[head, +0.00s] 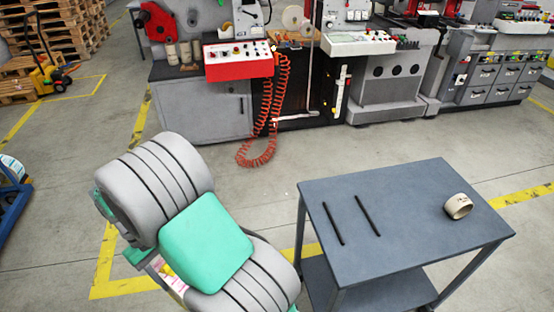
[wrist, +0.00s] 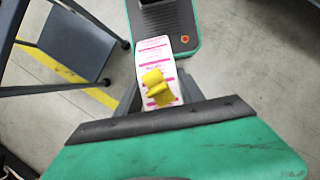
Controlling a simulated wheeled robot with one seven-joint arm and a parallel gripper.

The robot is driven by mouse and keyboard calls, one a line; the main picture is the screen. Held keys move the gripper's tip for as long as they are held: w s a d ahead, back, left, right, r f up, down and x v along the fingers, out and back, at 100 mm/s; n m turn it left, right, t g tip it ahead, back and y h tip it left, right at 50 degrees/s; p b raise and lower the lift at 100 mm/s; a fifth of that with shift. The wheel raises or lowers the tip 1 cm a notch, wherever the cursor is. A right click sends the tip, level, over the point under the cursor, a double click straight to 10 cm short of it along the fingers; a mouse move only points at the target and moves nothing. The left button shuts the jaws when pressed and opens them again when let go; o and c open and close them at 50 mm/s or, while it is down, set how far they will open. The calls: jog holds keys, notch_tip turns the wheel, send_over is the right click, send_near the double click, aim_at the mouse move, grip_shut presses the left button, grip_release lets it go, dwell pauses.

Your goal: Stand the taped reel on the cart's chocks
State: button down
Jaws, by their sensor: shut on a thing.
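The taped reel (wrist: 154,55) is white with pink print and has a yellow tape tab (wrist: 157,88) on its near side. My gripper (wrist: 158,96) is shut on it, with a grey finger showing on either side. In the head view only a small white and pink piece of the reel (head: 174,282) shows below my arm, which hides the rest and the gripper. The grey-blue cart (head: 415,235) stands to the right, apart from the reel. Its chocks are two thin dark bars (head: 335,223) (head: 367,215), lying roughly parallel on the top's left half, with nothing between them.
A cream ring-shaped roll (head: 458,206) lies near the cart top's right side. The cart's lower shelf and legs (wrist: 65,48) show at upper left in the wrist view. Behind stands a long machine (head: 240,70) with a hanging red coiled hose (head: 275,110). Open floor lies between.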

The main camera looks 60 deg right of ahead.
jog(key=s+d+r+n+g+h+p, duration=0.1)
jog(key=d+n+h, duration=0.1)
jog(key=d, duration=1.2)
jog(key=s+d+r+n+g+h+p, duration=0.1)
jog(key=d+n+g, duration=0.15)
jog(key=d, duration=1.05)
jog(key=s+d+r+n+h+p, duration=0.1)
jog(key=s+d+r+n+h, duration=0.1)
jog(key=s+d+r, duration=0.4)
jog(key=s+d+r+n+h, duration=0.1)
jog(key=s+d+r+h, duration=0.1)
jog(key=s+d, duration=0.7)
jog(key=s+d+r+n+h+p, duration=0.1)
jog(key=s+d+r+n+h, duration=0.1)
jog(key=s+d+r, duration=0.55)
notch_tip(320, 180, down, 12)
jog(key=s+a+b, duration=0.1)
jog(key=b, duration=0.8)
jog(key=shift+s+f+t, duration=0.25)
jog(key=shift+s+t, duration=0.05)
jog(key=shift+t, duration=0.05)
